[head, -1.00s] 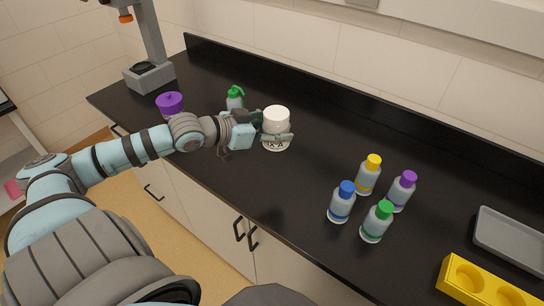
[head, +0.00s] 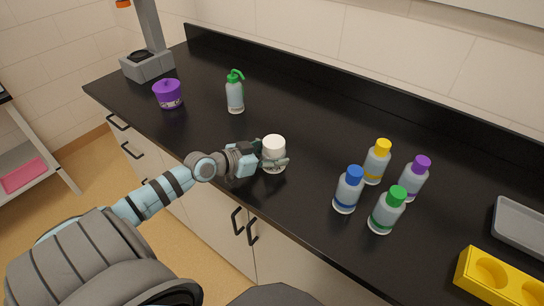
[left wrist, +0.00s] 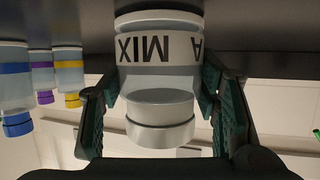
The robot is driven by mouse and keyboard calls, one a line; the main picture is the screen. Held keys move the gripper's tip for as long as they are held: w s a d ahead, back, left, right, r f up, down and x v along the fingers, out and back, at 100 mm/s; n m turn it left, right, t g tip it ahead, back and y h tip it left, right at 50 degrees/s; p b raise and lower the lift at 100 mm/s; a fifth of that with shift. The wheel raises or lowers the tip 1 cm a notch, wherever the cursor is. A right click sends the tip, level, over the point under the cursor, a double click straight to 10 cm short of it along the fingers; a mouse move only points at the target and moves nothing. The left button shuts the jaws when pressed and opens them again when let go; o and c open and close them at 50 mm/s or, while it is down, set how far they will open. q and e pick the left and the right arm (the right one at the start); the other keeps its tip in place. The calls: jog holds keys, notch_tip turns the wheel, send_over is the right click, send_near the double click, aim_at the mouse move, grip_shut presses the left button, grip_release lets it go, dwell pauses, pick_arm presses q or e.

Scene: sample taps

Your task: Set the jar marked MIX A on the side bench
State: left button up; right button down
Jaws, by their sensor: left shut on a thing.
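The jar marked MIX A (head: 273,149) has a white lid and stands upright near the front edge of the black bench in the head view. Its label, reading MIX and A upside down, shows in the left wrist view (left wrist: 158,75). My left gripper (head: 272,163) is shut around the jar from the left, with a finger on each side. The gripper also shows in the left wrist view (left wrist: 160,110). I cannot tell if the jar's base touches the bench. My right gripper is not in view.
Several capped bottles, one with a blue cap (head: 348,190), stand right of the jar. A yellow rack (head: 492,274) and grey tray (head: 524,226) lie farther right. A shelf with a pink item (head: 23,175) is far left.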

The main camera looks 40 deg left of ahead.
pick_arm(q)
jog(key=shift+f, duration=0.1)
jog(key=o, duration=1.1)
jog(key=shift+o, duration=0.2)
jog(key=shift+r, duration=0.2)
jog(key=p+v, duration=0.7)
jog(key=v, duration=0.5)
